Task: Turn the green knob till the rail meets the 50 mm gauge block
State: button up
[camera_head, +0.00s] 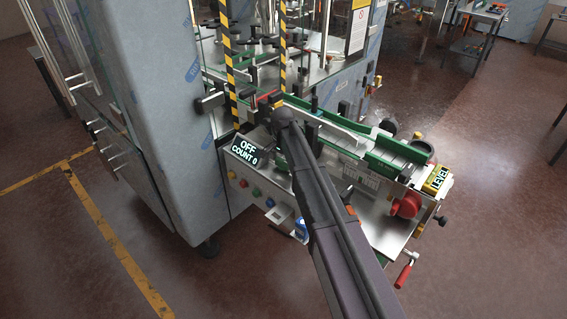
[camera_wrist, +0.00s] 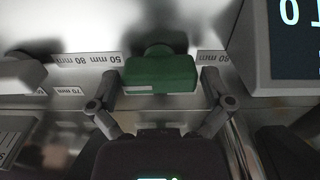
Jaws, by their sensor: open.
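The green knob (camera_wrist: 160,74) shows in the wrist view as a bar-shaped grip with a white mark and a round green part behind it. My gripper (camera_wrist: 161,78) is open, one finger on each side of the knob; I cannot tell whether either touches it. In the head view my arm hides the knob and fingers. A metal rail (camera_head: 325,118) runs along the green-edged conveyor. Labels in the wrist view read 50, 60, 70 and 80 mm, upside down. Grey blocks (camera_wrist: 20,73) sit at the left there; I cannot tell which is the 50 mm gauge block.
A display (camera_head: 244,152) reads OFF, COUNT 0; its housing (camera_wrist: 252,45) stands close right of my gripper in the wrist view. Striped posts (camera_head: 230,75) and a machine cabinet (camera_head: 135,80) stand left. A LEVEL box (camera_head: 437,180), red knob (camera_head: 407,206) and red-handled crank (camera_head: 404,272) are at right.

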jog(key=shift+n, duration=0.5)
